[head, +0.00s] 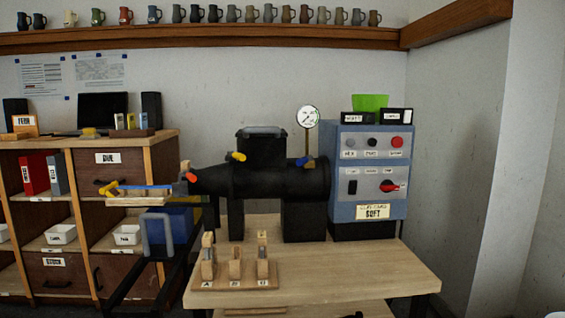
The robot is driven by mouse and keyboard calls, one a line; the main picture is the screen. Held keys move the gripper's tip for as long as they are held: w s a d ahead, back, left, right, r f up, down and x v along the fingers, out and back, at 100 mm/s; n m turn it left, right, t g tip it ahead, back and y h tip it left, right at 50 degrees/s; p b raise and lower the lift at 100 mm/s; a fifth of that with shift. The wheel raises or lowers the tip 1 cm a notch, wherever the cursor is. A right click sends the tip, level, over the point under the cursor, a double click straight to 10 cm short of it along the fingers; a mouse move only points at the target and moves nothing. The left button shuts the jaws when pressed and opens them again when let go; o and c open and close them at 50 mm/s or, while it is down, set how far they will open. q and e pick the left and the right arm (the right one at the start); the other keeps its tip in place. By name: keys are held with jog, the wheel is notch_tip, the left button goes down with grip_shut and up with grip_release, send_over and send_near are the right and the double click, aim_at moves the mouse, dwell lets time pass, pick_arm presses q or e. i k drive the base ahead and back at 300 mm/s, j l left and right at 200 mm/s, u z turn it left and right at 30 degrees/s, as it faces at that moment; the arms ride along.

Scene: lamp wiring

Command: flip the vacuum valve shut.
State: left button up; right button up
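A black horizontal extruder-like machine (265,182) stands on the wooden table, its narrow end pointing left. Several small coloured levers sit on it: a yellow one (236,156) on the upper left, a blue one (305,161) on the upper right below the gauge, and a red one (191,177) at the narrow end. No readable label shows which is the vacuum valve, and their open or shut positions are too small to tell. A round white gauge (308,117) stands on a thin stem above the machine. Neither of my grippers is recognisable in the head view.
A blue-grey control box (367,172) with buttons and a red knob (388,186) stands right of the machine. A wooden rack (235,284) with several upright pieces is at the table's front left. The table's front right (370,267) is clear. Shelves (150,150) stand left.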

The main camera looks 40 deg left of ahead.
aim_at(300, 161)
jog(key=u, duration=1.15)
jog(key=i+l+z, duration=0.2)
jog(key=i, duration=0.3)
jog(key=k+j, duration=0.05)
jog(key=j, duration=0.05)
